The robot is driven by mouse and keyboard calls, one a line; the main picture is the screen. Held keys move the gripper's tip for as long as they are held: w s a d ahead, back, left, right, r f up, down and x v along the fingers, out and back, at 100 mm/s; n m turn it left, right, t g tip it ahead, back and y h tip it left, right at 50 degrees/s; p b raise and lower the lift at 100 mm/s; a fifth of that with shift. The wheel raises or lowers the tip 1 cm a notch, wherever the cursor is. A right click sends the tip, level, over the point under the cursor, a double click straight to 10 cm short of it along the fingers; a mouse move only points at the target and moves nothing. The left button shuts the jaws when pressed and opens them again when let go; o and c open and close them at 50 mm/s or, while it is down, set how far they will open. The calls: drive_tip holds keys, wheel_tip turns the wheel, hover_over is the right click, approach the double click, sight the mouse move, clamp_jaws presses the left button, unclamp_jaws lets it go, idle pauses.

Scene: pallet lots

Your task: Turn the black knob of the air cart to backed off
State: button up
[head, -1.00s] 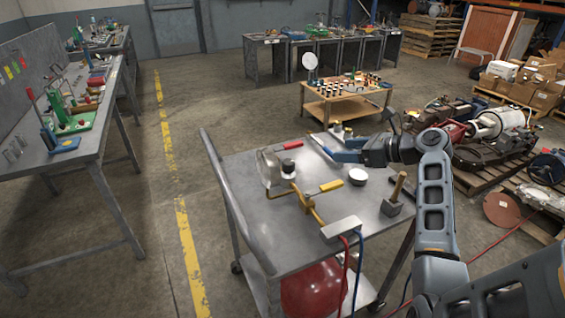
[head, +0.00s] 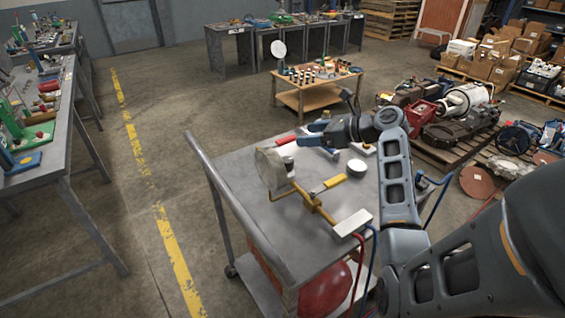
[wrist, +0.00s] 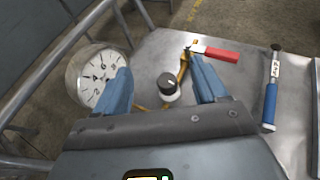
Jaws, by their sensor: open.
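The air cart (head: 240,190) stands in front of me with a grey metal top. Its black knob (wrist: 169,80) has a white mark on top and a pale collar below. In the wrist view it lies between my open fingers, with gaps on both sides; I cannot tell the height between them. My gripper (wrist: 161,68) is empty and also shows in the head view (head: 306,140), above the cart at the knob's far right. The round dial gauge (wrist: 97,78) is left of the knob. The knob's lower part is partly hidden in the head view (head: 287,163).
A red-handled valve (wrist: 220,54) and a yellow-handled valve (head: 330,184) sit on the brass piping. A blue-handled tool (wrist: 270,100) lies at the right. A white-topped round item (head: 357,167) stands on the cart.

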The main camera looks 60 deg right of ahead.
drive_tip(key=f+b, duration=0.1)
drive_tip(key=f, duration=0.1)
drive_tip(key=b, duration=0.8)
approach(289, 159)
drive_tip(key=x, duration=0.3)
drive_tip(key=shift+a+f, duration=0.2)
drive_tip(key=shift+f, duration=0.1)
drive_tip(key=shift+x, duration=3.85)
drive_tip(key=shift+c, duration=0.5)
drive_tip(key=c, duration=0.9)
drive_tip(key=shift+o, duration=0.2)
drive_tip(key=y+p, duration=0.1)
drive_tip(key=n+p, duration=0.1)
drive_tip(key=p, duration=0.1)
drive_tip(key=shift+r+n+y, duration=0.3)
drive_tip(key=shift+y, duration=0.1)
drive_tip(key=shift+f+n+g+y+p, duration=0.3)
drive_tip(key=shift+n+y+p, duration=0.55)
drive_tip(key=shift+y, duration=0.15)
